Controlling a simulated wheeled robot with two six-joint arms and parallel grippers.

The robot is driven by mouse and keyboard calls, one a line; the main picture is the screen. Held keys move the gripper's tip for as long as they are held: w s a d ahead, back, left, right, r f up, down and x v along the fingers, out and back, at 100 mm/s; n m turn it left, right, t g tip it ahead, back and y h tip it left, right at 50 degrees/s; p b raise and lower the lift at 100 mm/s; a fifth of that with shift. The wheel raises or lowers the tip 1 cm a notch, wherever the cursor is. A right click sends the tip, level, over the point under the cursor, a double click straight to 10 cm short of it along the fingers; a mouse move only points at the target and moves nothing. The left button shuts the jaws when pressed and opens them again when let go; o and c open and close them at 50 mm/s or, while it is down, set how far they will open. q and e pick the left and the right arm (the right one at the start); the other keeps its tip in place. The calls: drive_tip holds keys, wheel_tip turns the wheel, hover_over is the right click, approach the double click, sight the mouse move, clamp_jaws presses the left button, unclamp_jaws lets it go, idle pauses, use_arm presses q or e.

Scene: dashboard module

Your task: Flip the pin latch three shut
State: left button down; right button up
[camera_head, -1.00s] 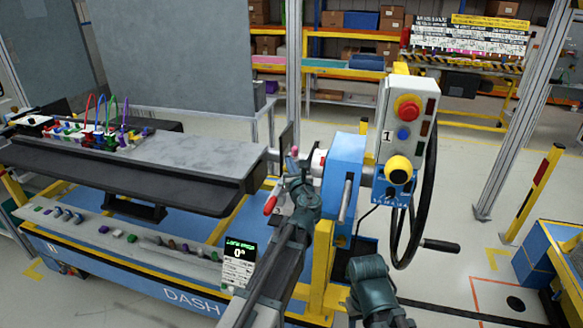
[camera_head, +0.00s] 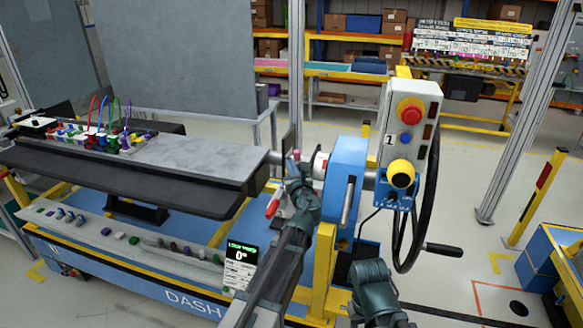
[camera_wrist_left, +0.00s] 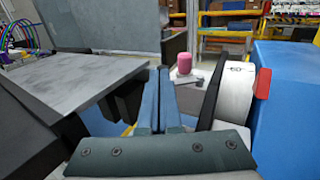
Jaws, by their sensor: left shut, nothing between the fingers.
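My left gripper (camera_head: 296,178) is at the gap between the dashboard beam's right end and the blue headstock. Its fingers (camera_wrist_left: 160,98) are shut with nothing between them. A small pink-red knob (camera_head: 296,154) on a pale stem shows just beyond them; in the left wrist view the knob (camera_wrist_left: 184,63) stands right of the fingertips, seemingly apart from them. A red handle (camera_head: 273,207) sticks out left of the gripper. The gripper hides part of the latch area, and I cannot read which latch is number three. Part of my right arm shows low, without visible fingers.
The grey beam (camera_head: 190,160) lies to the left. The blue headstock (camera_head: 345,165) with a silver disc (camera_wrist_left: 235,95) and red tab (camera_wrist_left: 262,83) is close on the right. A control box (camera_head: 409,130) and black handwheel (camera_head: 431,190) stand farther right.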

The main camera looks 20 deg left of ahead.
use_arm(q)
drive_tip(key=shift+w+a, duration=0.55)
drive_tip(key=shift+a, duration=0.2)
drive_tip(key=shift+w+a, duration=0.45)
drive_tip(key=shift+a, duration=0.15)
drive_tip(key=v, duration=1.3)
drive_tip(key=shift+s, duration=0.35)
drive_tip(key=shift+d, duration=0.2)
